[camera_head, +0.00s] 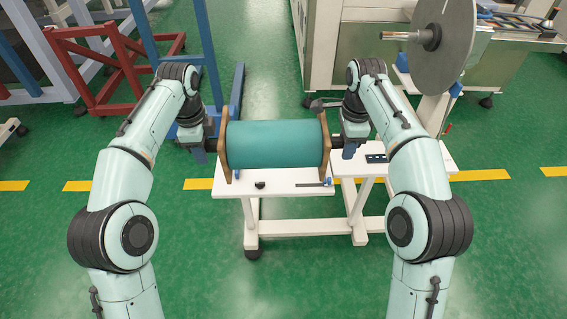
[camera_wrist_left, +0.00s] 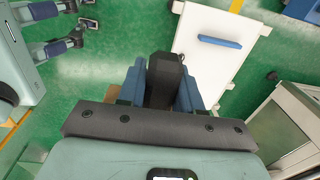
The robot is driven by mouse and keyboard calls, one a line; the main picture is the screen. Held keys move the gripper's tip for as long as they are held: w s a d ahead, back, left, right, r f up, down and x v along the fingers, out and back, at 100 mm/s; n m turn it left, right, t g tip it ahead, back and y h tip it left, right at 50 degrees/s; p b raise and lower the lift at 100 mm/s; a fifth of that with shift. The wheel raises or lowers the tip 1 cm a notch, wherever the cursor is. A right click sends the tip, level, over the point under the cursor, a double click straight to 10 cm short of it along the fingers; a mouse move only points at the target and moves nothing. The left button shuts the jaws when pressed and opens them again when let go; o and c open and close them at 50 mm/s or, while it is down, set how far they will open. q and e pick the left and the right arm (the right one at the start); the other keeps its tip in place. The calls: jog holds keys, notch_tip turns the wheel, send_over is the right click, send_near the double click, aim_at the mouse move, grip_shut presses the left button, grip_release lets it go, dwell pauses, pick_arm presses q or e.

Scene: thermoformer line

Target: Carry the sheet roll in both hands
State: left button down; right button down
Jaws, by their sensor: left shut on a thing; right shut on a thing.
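The sheet roll (camera_head: 275,143) is a teal cylinder with brown end flanges. It lies level, left to right, between my two arms in the head view, over a white cart. I cannot tell whether it touches the cart top. My left gripper (camera_head: 213,143) is shut on the roll's left end, outside the flange. In the left wrist view my left gripper's blue fingers (camera_wrist_left: 163,88) close around a dark block-like end piece (camera_wrist_left: 163,75). My right gripper (camera_head: 340,143) is shut on the roll's right end. The roll's ends are mostly hidden by the grippers.
The white cart (camera_head: 290,185) stands on casters below the roll, with small dark tools on it. A large grey disc on a spindle (camera_head: 445,45) is at the right. A red frame (camera_head: 100,75) and blue posts stand at the back left. Green floor in front is clear.

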pick_arm(q)
jog(key=shift+w+d+r, duration=0.1)
jog(key=shift+d+r, duration=0.05)
jog(key=shift+d, duration=0.05)
pick_arm(e)
jog(key=shift+d+r, duration=0.15)
